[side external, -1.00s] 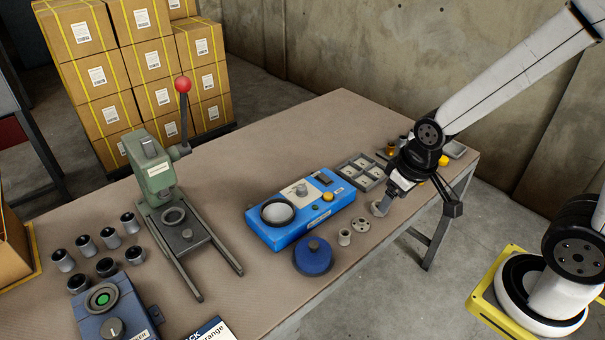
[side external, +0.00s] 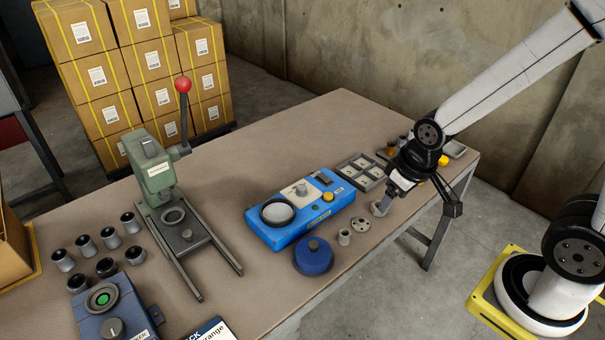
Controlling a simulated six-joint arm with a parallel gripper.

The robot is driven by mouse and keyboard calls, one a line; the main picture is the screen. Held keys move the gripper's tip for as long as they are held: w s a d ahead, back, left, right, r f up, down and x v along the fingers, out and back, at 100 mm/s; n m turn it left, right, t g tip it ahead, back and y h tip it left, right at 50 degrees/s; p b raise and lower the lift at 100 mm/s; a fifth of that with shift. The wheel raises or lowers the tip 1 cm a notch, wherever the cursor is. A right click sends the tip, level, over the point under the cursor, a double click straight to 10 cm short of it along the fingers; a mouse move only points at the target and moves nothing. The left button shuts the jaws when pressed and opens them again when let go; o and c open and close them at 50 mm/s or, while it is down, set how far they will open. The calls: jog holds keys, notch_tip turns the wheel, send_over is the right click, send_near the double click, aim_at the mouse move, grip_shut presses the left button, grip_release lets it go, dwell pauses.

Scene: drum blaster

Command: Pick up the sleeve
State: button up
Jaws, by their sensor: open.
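A small pale hollow cylinder (side external: 344,237), which looks like the sleeve, stands upright near the table's front edge. A flat grey disc with holes (side external: 360,224) lies just to its right. My gripper (side external: 379,209) is right of both, pointing down close above the tabletop, apart from the cylinder. It is open; the wrist and the viewing angle hide most of the space between its fingers, and I see nothing held there.
A blue device (side external: 299,215) with a round dish and a round blue lidded pot (side external: 313,256) stand left of the cylinder. A divided grey tray (side external: 361,172) lies behind. A green lever press (side external: 150,170) and several dark-topped cylinders (side external: 110,238) are further left.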

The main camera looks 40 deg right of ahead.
jog(key=shift+o, duration=0.8)
jog(key=w+d+f+n+t, duration=0.4)
jog(key=w+d+f, duration=0.4)
jog(key=w+f, duration=0.2)
jog(key=s+f+n+t+y, duration=0.1)
jog(key=f+y, duration=0.1)
jog(key=f, duration=0.1)
jog(key=s+a+f+n+t+y, duration=0.1)
jog(key=f+y, duration=0.1)
jog(key=f, duration=0.2)
jog(key=s+f+n+t+y, duration=0.1)
jog(key=f+y, duration=0.2)
jog(key=shift+a+f+t, duration=0.15)
jog(key=shift+f+t, duration=0.05)
jog(key=shift+t, duration=0.2)
jog(key=shift+s+a+f+t+y, duration=0.15)
jog(key=shift+s+a+t+y, duration=0.15)
jog(key=shift+y, duration=0.2)
